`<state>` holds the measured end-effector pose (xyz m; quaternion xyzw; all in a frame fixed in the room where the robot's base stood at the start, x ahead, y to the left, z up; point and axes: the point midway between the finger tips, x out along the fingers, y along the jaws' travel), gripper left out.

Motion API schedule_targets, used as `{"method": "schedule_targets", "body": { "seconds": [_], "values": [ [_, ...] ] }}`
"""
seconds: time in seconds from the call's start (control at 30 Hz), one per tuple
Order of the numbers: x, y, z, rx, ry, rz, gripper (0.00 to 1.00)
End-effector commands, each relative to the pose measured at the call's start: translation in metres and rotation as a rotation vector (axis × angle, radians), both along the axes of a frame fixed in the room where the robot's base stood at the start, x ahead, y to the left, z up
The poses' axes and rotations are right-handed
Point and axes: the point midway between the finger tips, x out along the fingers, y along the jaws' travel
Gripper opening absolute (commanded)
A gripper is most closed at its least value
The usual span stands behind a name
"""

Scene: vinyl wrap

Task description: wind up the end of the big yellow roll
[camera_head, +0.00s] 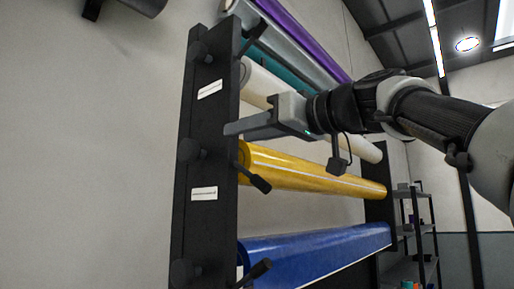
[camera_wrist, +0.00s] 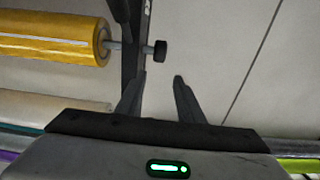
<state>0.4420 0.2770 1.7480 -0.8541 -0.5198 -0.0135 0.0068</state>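The big yellow roll (camera_head: 310,172) lies across the black rack, between a white roll above and a blue roll below. A black crank-like handle (camera_head: 260,184) stands out near its close end, with a black knob (camera_head: 189,150) on the outer side of the post. In the wrist view the yellow roll (camera_wrist: 50,38) is at the upper left, and a thin rod runs from its end to a black knob (camera_wrist: 160,51). My gripper (camera_wrist: 159,78) is open and empty, its fingertips pointing toward that knob in the picture. In the head view my gripper (camera_head: 232,128) appears above the yellow roll's close end.
The black rack post (camera_head: 206,215) stands at the left, with further knobs and handles. The white roll (camera_head: 262,84) passes partly behind my gripper. The blue roll (camera_head: 315,252) is below. Shelves (camera_head: 418,235) stand at the right. Bare wall (camera_head: 80,150) is left of the rack.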

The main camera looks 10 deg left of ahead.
Motion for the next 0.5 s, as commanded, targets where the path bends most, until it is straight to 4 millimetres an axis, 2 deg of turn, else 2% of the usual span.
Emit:
{"method": "schedule_targets", "body": {
  "seconds": [0.03, 0.27, 0.5],
  "values": [
    [-0.001, 0.002, 0.012, -0.011, 0.008, 0.004, 0.34],
    [0.006, 0.01, 0.008, -0.028, 0.018, 0.002, 0.34],
    [0.027, 0.051, 0.01, -0.027, 0.018, 0.004, 0.34]
  ]
}}
